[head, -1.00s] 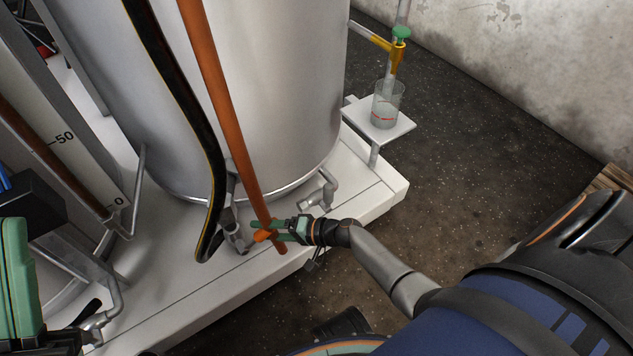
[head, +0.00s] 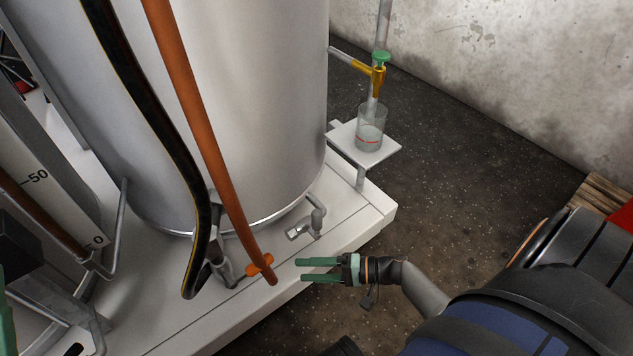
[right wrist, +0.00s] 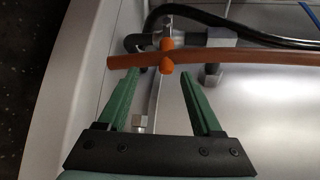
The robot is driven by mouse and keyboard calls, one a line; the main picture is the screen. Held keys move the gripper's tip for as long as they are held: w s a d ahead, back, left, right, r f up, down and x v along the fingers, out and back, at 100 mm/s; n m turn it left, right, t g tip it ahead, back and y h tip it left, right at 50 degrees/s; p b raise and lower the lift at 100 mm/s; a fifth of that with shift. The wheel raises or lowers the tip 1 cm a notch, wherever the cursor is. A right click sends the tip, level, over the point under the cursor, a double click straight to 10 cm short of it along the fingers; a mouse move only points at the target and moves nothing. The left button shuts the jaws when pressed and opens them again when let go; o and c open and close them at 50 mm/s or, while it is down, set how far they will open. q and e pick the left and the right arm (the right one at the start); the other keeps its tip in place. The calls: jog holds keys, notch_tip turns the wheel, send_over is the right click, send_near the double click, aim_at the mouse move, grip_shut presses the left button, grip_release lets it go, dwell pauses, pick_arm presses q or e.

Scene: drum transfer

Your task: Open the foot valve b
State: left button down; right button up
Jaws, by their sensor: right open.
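My right gripper (head: 300,270) is open and empty, its two green fingers pointing left just right of an orange fitting (head: 261,265). That fitting sits near the lower end of an orange pipe (head: 205,120) in front of the steel drum (head: 250,110). In the right wrist view the orange fitting (right wrist: 167,56) lies just beyond and between the open fingertips (right wrist: 161,73), apart from them. A metal valve fitting (head: 222,268) stands behind the pipe's foot. I cannot tell which part is foot valve b. Only a green sliver of my left gripper (head: 5,318) shows at the left edge.
Another metal outlet (head: 305,228) sits at the drum's foot on the white platform (head: 345,225). A black hose (head: 165,130) runs down beside the orange pipe. A beaker (head: 370,128) stands on a small shelf (head: 388,152) under a yellow tap (head: 377,76).

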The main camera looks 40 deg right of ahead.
jog(key=s+a+r+n+g+h+p, duration=0.25)
jog(key=s+r+p, duration=0.25)
jog(key=p, duration=0.3)
jog(key=s+a+r+n+g+h+p, duration=0.1)
jog(key=s+r+n+g+h+p, duration=0.25)
jog(key=p, duration=0.55)
notch_tip(320, 180, up, 22)
jog(key=s+a+n+t+h+p, duration=0.1)
jog(key=n+t+h+p, duration=0.2)
jog(key=p, duration=1.2)
jog(key=shift+a+r+n, duration=0.2)
jog(key=shift+a+n, duration=0.15)
jog(key=shift+n, duration=0.55)
jog(key=shift+c, duration=0.4)
